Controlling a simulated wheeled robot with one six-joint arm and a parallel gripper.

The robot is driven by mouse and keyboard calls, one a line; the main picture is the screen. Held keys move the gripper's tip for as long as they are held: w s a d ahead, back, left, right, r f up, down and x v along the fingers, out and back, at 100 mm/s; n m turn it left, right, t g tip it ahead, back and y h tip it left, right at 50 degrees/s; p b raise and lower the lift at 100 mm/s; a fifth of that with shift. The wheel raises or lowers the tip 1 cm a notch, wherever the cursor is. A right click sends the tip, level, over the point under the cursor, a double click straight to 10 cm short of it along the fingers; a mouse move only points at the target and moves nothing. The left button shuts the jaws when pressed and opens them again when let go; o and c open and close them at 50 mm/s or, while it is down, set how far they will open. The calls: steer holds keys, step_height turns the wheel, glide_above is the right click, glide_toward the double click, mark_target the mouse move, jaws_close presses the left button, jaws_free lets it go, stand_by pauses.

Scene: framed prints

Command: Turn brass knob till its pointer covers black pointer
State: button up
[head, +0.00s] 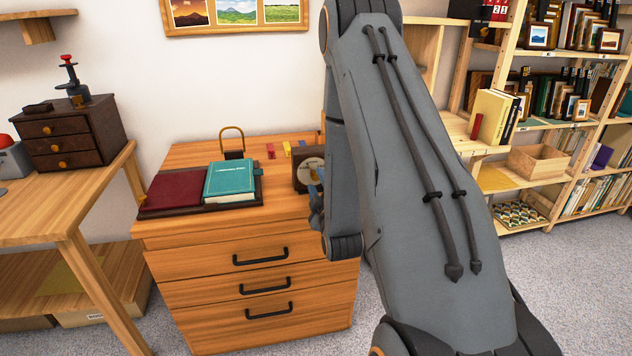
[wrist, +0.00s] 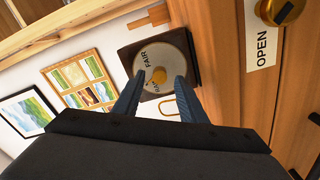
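A dark wooden box with a round pale dial (head: 311,170) stands on the dresser top, partly hidden by my arm in the head view. The wrist view shows its dial (wrist: 148,62) face on, with "FAIR" printed on it. The brass knob (wrist: 159,75) sits at the dial's middle. The brass and black pointers are too small to tell apart. My gripper (wrist: 157,87) is open, with its two blue fingers apart on either side of the knob's line. I cannot tell whether they touch it. In the head view my gripper (head: 316,205) is in front of the dial box.
Left of the dial box are a padlock (head: 232,142), a teal book (head: 230,181) and a maroon book (head: 178,189). Small coloured blocks (head: 286,149) stand behind. In the wrist view, an "OPEN" label (wrist: 262,38) and another knob (wrist: 280,10) are at right.

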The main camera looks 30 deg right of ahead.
steer(key=v, duration=0.6)
steer(key=shift+w+r, duration=0.1)
steer(key=shift+w, duration=0.05)
steer(key=s+a+m+g+y+p, duration=0.3)
steer(key=a+m+g+y, duration=0.15)
steer(key=a+g, duration=0.4)
steer(key=s+a+r+m+g+p, duration=0.1)
steer(key=s+a+r+g, duration=0.2)
steer(key=s, duration=0.4)
steer(key=s+a+r+m+g, duration=0.2)
steer(key=s+a+r+g, duration=0.1)
steer(key=s, duration=0.4)
steer(key=s+a+r+m+g+p, duration=0.1)
steer(key=s+a+r+m+g, duration=0.1)
steer(key=s, duration=0.6)
steer(key=shift+a+r+g+p, duration=0.35)
steer(key=shift+a+r+g, duration=0.1)
steer(key=shift+a+r, duration=0.15)
steer(key=shift+y, duration=0.25)
